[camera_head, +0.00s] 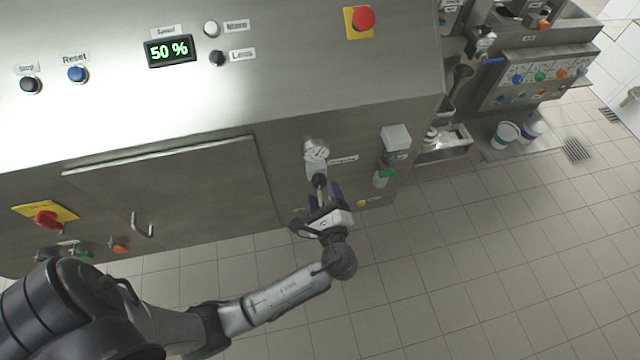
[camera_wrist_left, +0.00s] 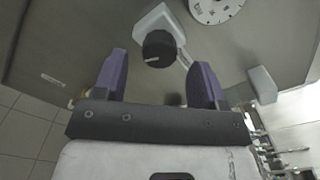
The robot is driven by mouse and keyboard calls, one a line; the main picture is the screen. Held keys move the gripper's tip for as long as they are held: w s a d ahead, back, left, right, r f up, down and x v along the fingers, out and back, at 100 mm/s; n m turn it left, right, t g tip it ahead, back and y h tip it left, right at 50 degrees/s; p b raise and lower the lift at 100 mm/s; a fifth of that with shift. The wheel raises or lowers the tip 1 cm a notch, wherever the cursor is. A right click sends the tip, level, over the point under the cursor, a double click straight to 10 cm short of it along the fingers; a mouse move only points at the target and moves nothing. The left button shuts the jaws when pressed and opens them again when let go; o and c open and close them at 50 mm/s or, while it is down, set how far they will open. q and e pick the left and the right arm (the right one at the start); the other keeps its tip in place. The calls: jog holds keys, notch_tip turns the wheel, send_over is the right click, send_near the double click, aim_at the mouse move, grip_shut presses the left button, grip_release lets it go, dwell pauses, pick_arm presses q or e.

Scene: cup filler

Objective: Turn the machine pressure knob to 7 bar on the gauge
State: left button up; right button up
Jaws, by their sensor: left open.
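The pressure gauge (camera_head: 316,150) is a round white dial on the machine's front panel; its reading is too small to tell. The black pressure knob (camera_head: 319,181) sits just below it. In the left wrist view the knob (camera_wrist_left: 159,49) has a pale pointer mark and sits on a light regulator body, with part of the gauge (camera_wrist_left: 215,8) at the top edge. My left gripper (camera_head: 318,195) is at the knob from below. Its purple fingers (camera_wrist_left: 158,80) are open, with the knob between and just beyond their tips, apparently not touching. My right gripper is not in view.
A grey box (camera_head: 396,138) and a green-topped fitting (camera_head: 385,174) are on the panel right of the gauge. A closed door (camera_head: 170,200) with a handle is to the left. A red emergency button (camera_head: 363,18) is above. Tiled floor (camera_head: 480,260) is clear at lower right.

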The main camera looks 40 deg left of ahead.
aim_at(320, 185)
pick_arm(q)
jog(key=shift+x, duration=1.75)
jog(key=shift+w, duration=0.1)
jog(key=shift+c, duration=0.3)
jog(key=c, duration=0.9)
jog(key=shift+o, duration=0.2)
jog(key=shift+r, duration=0.1)
jog(key=m+p, duration=0.5)
jog(key=p, duration=0.5)
jog(key=shift+r, duration=0.2)
jog(key=shift+f+m+p, duration=0.25)
jog(key=shift+m+p, duration=0.65)
jog(key=shift+p, duration=0.4)
